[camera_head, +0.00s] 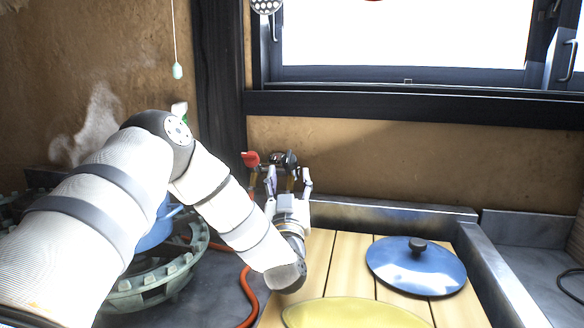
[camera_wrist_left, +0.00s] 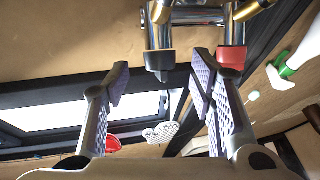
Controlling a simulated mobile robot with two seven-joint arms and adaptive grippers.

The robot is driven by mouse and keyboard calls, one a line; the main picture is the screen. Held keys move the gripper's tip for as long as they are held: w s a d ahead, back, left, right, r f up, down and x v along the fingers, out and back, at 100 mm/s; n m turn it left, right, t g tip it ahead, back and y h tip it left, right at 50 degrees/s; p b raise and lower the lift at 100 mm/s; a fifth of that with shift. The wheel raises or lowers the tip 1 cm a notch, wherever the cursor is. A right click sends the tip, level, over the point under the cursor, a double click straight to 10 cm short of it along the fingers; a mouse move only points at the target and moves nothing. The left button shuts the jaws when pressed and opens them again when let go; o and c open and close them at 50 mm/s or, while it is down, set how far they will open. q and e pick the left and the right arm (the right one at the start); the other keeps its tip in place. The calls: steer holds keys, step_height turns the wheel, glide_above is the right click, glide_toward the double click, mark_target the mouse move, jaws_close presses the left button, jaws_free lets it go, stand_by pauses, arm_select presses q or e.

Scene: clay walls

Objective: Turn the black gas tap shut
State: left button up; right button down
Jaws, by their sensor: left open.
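The black gas tap (camera_head: 290,158) is on brass and chrome pipework at the back wall, just right of a red tap (camera_head: 250,159). My left gripper (camera_head: 288,178) is open and empty, its fingers pointing at the black tap. In the left wrist view the black tap (camera_wrist_left: 160,62) appears between the two spread fingertips (camera_wrist_left: 160,80), beyond them and apart from both pads. The red tap (camera_wrist_left: 232,57) is to its right, just above the right finger. In the head view, the fingers partly hide the pipework. My right gripper is not in view.
A slatted wooden board (camera_head: 318,250) bears a blue lid (camera_head: 415,268) and a yellow dish (camera_head: 350,314). An orange hose (camera_head: 246,290) runs beside my left arm to a gas burner (camera_head: 150,290) at left. A metal ledge (camera_head: 400,214) runs along the wall.

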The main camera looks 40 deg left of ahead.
mark_target(289, 167)
arm_select(q)
steer(key=x, duration=0.6)
steer(key=shift+s+r, duration=0.1)
steer(key=shift+r, duration=0.05)
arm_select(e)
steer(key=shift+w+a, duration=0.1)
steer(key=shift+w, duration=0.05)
